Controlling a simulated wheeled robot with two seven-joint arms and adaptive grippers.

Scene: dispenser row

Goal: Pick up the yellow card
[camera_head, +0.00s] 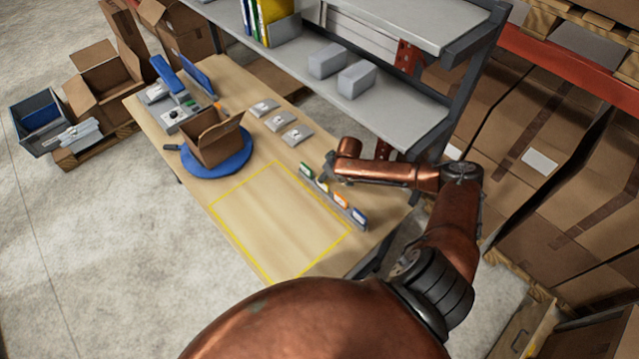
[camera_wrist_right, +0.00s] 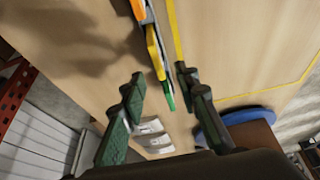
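The yellow card (camera_head: 322,184) stands in a row of coloured cards in a narrow dispenser near the right edge of the table, between a green card (camera_head: 307,170) and an orange card (camera_head: 340,201). In the right wrist view the yellow card (camera_wrist_right: 155,50) is edge-on, with the orange card (camera_wrist_right: 138,9) above it and the green card (camera_wrist_right: 169,97) below. My right gripper (camera_head: 331,167) is just beside the row. Its fingers (camera_wrist_right: 168,88) are apart, with the card row between or just beyond them; no contact is clear. My left gripper is out of view.
A blue card (camera_head: 360,216) ends the row nearest my arm. A yellow outline (camera_head: 240,190) marks clear table left of the row. An open carton (camera_head: 214,138) stands on a blue disc (camera_head: 200,170). Grey pads (camera_head: 281,120) lie behind. A shelf unit (camera_head: 375,105) rises beyond the table.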

